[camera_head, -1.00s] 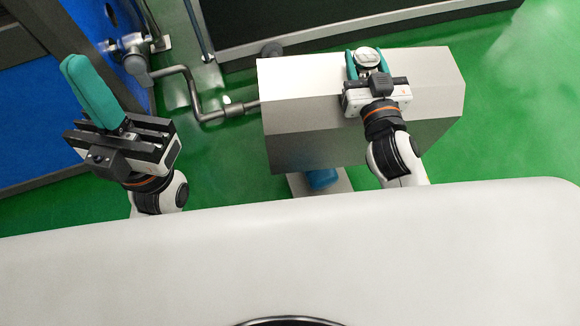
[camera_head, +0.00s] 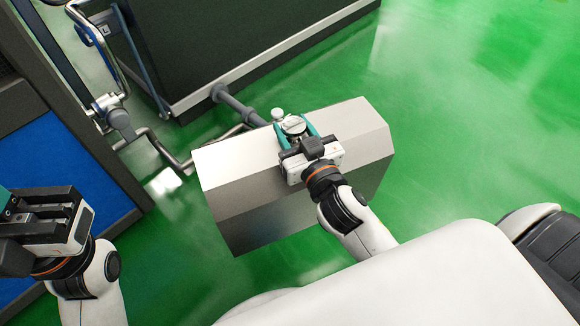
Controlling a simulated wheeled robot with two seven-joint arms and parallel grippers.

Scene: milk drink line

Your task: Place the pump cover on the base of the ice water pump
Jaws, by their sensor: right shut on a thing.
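Grey pipes (camera_head: 240,106) run behind the cover, with a small light knob (camera_head: 278,114) near its far edge. A dark machine (camera_head: 215,45) stands behind, and a blue-panelled cabinet (camera_head: 65,160) at the left. Green floor (camera_head: 480,120) is open at the right.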

